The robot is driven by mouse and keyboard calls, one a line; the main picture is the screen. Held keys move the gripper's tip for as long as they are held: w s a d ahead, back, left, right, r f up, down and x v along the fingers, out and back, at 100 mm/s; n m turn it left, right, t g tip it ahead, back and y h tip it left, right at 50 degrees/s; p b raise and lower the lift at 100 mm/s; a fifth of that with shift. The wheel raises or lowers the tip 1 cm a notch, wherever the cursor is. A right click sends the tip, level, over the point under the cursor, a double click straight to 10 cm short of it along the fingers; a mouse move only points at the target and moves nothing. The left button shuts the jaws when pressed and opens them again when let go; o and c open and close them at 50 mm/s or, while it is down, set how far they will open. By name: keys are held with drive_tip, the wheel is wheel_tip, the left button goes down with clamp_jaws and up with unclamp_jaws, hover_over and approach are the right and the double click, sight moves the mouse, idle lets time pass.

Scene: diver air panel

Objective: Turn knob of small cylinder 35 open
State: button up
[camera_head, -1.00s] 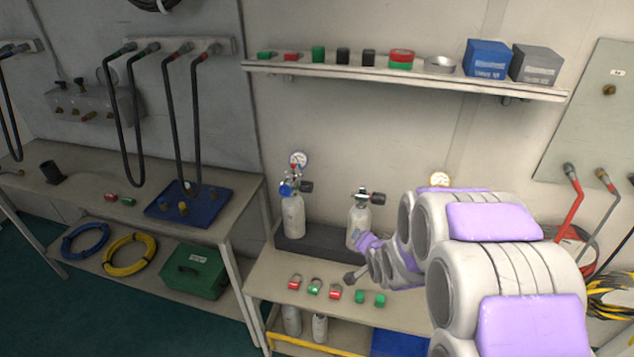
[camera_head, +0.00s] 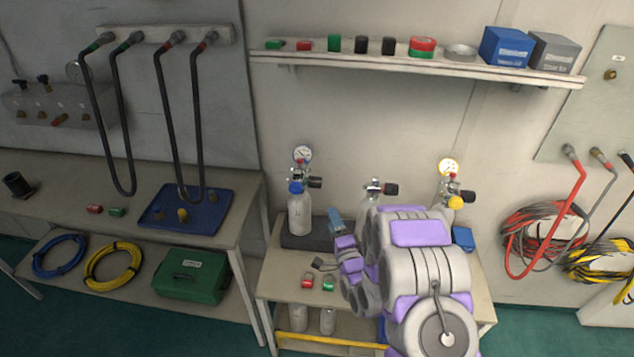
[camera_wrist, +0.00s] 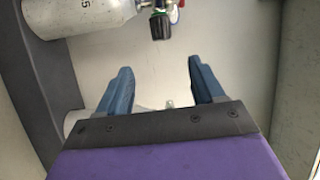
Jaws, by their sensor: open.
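In the wrist view, a grey-white cylinder (camera_wrist: 88,18) lies across the top left. Its label is partly cut off, with a "5" visible. A dark knob with a green ring (camera_wrist: 160,25) is at its valve end, with a red and white part beside it. My gripper (camera_wrist: 165,82) is open and empty, its blue fingers apart and below the knob in the picture. In the head view my gripper (camera_head: 336,221) is right of the left cylinder (camera_head: 299,214); my arm hides most of the middle cylinder, whose black side knob (camera_head: 391,190) shows. I cannot tell which cylinder is 35.
The cylinders stand in a dark rack (camera_head: 303,242) on a bench against the wall. Red and green small parts (camera_head: 328,284) lie on the bench front. A shelf (camera_head: 420,69) with boxes hangs above.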

drive_tip(key=b, duration=0.1)
approach(321, 183)
drive_tip(key=f, duration=0.1)
drive_tip(key=x, duration=0.2)
drive_tip(key=b+x, duration=0.1)
drive_tip(key=x, duration=0.2)
drive_tip(key=b+x, duration=0.1)
drive_tip(key=x, duration=0.1)
drive_tip(key=shift+w+a+f, duration=0.15)
drive_tip(key=shift+a+f, duration=0.05)
drive_tip(key=shift+f, duration=0.1)
drive_tip(key=x, duration=0.2)
drive_tip(key=d+b+x, duration=0.1)
drive_tip(key=x, duration=0.1)
drive_tip(key=shift+w+r, duration=0.1)
drive_tip(key=shift+w, duration=0.1)
drive_tip(key=shift+a, duration=0.45)
drive_tip(key=shift+d, duration=0.4)
drive_tip(key=c, duration=0.5)
drive_tip(key=shift+a, duration=0.15)
drive_tip(key=c, duration=0.5)
